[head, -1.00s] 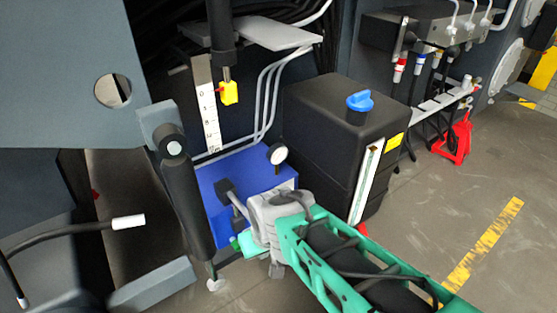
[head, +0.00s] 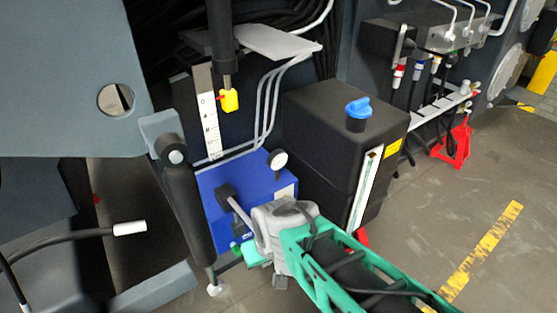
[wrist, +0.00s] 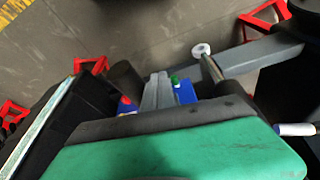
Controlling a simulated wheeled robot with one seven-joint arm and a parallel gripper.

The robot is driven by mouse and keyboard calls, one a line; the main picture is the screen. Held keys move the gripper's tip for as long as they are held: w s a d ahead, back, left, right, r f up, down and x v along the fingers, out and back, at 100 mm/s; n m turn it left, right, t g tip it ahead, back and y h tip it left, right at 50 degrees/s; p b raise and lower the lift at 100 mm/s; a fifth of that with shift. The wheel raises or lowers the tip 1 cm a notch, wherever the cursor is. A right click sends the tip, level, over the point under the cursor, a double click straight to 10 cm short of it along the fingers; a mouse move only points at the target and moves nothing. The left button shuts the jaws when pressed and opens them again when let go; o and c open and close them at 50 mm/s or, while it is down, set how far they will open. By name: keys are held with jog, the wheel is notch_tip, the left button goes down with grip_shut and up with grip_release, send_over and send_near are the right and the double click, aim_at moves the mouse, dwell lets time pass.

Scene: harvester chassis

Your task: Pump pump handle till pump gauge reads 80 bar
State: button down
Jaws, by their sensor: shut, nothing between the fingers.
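The blue pump unit (head: 222,182) stands low between the dark frame and the black tank. Its round pump gauge (head: 279,159) has a white face on top; the needle is too small to read. The pump handle (head: 236,207) seems to be the grey bar with a dark end in front of the blue face, running down toward my wrist. My gripper (wrist: 158,78) is shut and empty in the wrist view, beside a green knob (wrist: 175,80) and blue surface. In the head view my wrist hides the fingertips, so contact with the handle cannot be told.
The black tank (head: 320,130) with a blue cap (head: 358,107) stands right of the pump. A black cylinder (head: 186,208) stands close left. A white-tipped hose (head: 130,228) sticks out further left. Open floor (head: 450,220) lies at the right.

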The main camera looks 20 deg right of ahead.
jog(key=shift+f+b, duration=4.75)
jog(key=shift+f, duration=1.7)
notch_tip(320, 180, up, 13)
jog(key=p, duration=1.2)
jog(key=shift+p, duration=0.3)
jog(key=shift+s, duration=0.1)
